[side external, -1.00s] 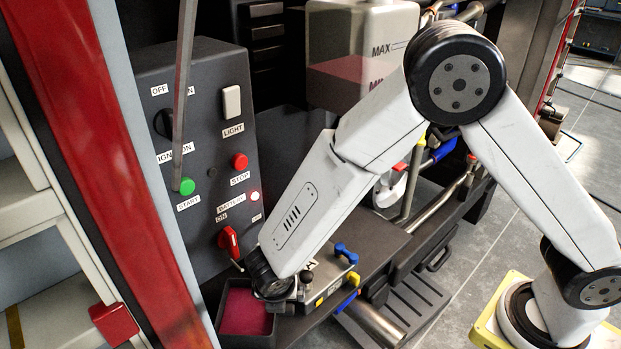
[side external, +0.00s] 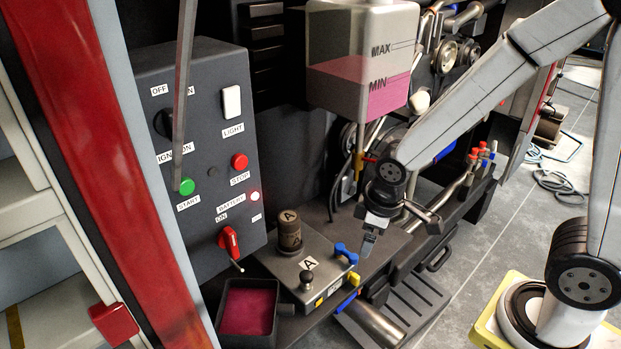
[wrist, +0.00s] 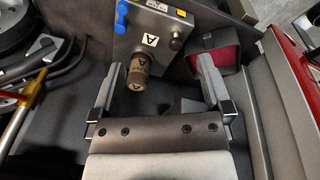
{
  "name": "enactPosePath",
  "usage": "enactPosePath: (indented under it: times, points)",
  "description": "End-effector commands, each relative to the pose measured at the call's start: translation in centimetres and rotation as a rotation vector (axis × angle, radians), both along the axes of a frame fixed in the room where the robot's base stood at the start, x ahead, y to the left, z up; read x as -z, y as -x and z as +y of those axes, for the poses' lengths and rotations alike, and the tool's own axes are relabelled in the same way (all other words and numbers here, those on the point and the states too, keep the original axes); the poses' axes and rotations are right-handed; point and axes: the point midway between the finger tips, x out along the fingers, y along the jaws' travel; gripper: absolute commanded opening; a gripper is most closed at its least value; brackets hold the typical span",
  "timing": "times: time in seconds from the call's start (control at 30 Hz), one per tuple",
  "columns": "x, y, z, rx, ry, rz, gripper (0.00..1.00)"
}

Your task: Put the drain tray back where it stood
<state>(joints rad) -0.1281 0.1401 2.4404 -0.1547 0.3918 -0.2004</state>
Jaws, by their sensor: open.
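The drain tray (side external: 277,312), a dark square tray with dark red liquid in it, sits level at the foot of the control panel, left of the grey metal block marked A (side external: 318,262). It also shows at the upper right of the wrist view (wrist: 222,73). My gripper (side external: 400,235) is open and empty, to the right of the block and apart from the tray. In the wrist view its two fingers (wrist: 158,80) stand wide apart, with nothing held between them.
A brown cylinder marked A (side external: 289,232) stands on the block, beside a black knob and a blue-handled valve (side external: 346,253). The control panel (side external: 200,150) rises behind the tray. A pink-filled reservoir (side external: 362,60) hangs above. A slatted step (side external: 410,305) lies at right.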

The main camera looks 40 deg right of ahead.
Motion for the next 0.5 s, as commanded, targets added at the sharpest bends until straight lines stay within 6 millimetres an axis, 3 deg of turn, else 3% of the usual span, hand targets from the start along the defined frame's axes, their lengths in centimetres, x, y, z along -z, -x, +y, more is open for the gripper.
enactPosePath:
  times: [0.1,0.2,0.5]
  points:
    - [-0.9,1.4,-1.7,0.239,-0.069,-0.034,1.0]
    - [-1.1,2.2,-2.5,0.37,-0.106,-0.049,1.0]
    - [-1.3,2.7,-3.0,0.459,-0.133,-0.06,1.0]
